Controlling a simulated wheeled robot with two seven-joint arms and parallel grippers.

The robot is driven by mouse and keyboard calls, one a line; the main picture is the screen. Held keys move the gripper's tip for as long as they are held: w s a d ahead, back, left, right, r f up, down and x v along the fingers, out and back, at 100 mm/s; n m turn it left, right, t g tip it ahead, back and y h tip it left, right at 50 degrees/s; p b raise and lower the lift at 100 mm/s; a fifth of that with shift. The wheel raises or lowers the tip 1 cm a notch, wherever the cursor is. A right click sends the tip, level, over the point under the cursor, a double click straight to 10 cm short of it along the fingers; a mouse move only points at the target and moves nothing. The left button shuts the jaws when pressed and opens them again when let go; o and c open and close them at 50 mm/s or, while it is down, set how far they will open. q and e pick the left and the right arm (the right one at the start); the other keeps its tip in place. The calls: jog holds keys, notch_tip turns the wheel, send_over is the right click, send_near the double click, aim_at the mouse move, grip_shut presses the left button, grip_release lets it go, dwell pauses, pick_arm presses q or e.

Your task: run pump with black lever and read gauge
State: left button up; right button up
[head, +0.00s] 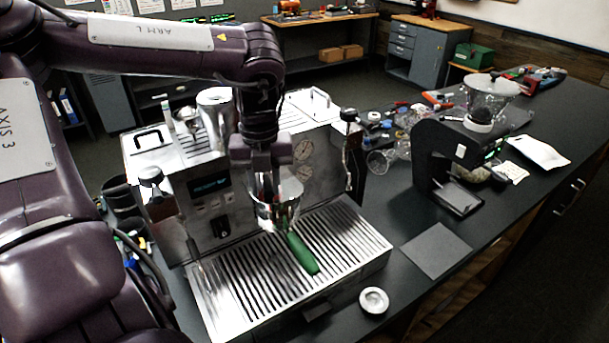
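The silver espresso machine (225,190) stands on the dark bench. I cannot tell which is the task's black lever. A green handle (303,254) sticks out from under the brew group, over the drip grate. My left gripper (268,190) points down in front of the brew group. Its fingertips blend into the metal behind. My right gripper is out of view.
A metal drip grate (240,290) lies below. A small round metal part (373,300) and a grey mat (436,250) lie to the right. A black grinder (450,160) and clutter stand farther right. My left arm covers the left side.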

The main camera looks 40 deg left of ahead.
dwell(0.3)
pick_arm(q)
jog(key=w+n, duration=0.1)
jog(key=d+n, duration=0.1)
jog(key=n, duration=0.1)
jog(key=w+n, duration=0.1)
jog(key=shift+w+d, duration=0.25)
jog(key=shift+w, duration=0.05)
jog(key=w+n, duration=0.2)
jog(key=n, duration=0.1)
jog(key=w+n, duration=0.1)
jog(key=n, duration=0.1)
jog(key=shift+w+d, duration=0.1)
jog(key=shift+d, duration=0.2)
jog(key=o, duration=0.4)
notch_tip(320, 180, up, 7)
dwell(0.5)
dwell(0.5)
